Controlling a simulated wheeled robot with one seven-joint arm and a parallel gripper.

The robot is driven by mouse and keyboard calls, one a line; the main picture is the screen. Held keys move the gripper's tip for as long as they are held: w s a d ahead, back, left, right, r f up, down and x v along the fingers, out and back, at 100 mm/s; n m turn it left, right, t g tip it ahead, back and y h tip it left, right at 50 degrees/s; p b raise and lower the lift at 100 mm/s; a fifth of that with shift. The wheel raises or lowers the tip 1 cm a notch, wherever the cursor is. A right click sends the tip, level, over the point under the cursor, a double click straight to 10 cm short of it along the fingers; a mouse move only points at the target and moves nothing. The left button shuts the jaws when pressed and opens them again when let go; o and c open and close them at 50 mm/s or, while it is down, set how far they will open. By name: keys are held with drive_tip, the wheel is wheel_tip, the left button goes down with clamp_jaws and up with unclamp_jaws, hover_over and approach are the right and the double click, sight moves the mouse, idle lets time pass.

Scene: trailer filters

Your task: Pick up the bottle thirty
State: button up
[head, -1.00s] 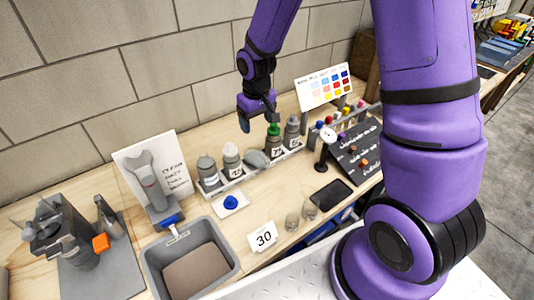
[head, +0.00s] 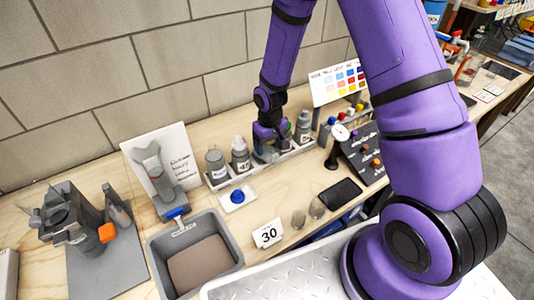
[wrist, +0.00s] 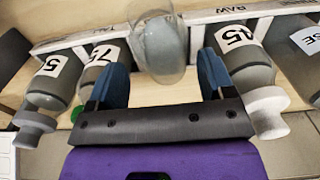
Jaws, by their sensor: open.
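A rack (head: 228,181) by the wall holds several grey bottles. In the wrist view, labels read 75 on one bottle (wrist: 103,58) and 45 on a white-capped bottle (wrist: 245,60); another label (wrist: 53,66) ends in 5. No bottle label reading 30 is visible. A smooth grey rounded object (wrist: 160,42) with a clear-looking outer edge sits between those labelled 75 and 45; I cannot tell what it is. My gripper (head: 266,153) is open over the rack. Its blue fingers (wrist: 162,78) straddle the near side of the rounded object, apart from it.
The bottles labelled 75 and 45 stand close outside my fingers. A card reading 30 (head: 268,233), a grey bin (head: 236,240), a blue-topped item (head: 238,196) and a black slab (head: 341,193) are in front of the rack. A colour chart (head: 338,82) stands behind.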

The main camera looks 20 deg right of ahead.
sight(269, 148)
wheel_tip(269, 148, down, 5)
drive_tip(key=shift+w+a+r, duration=0.1)
idle(0.3)
drive_tip(key=c, duration=0.9)
drive_tip(key=shift+r, duration=0.1)
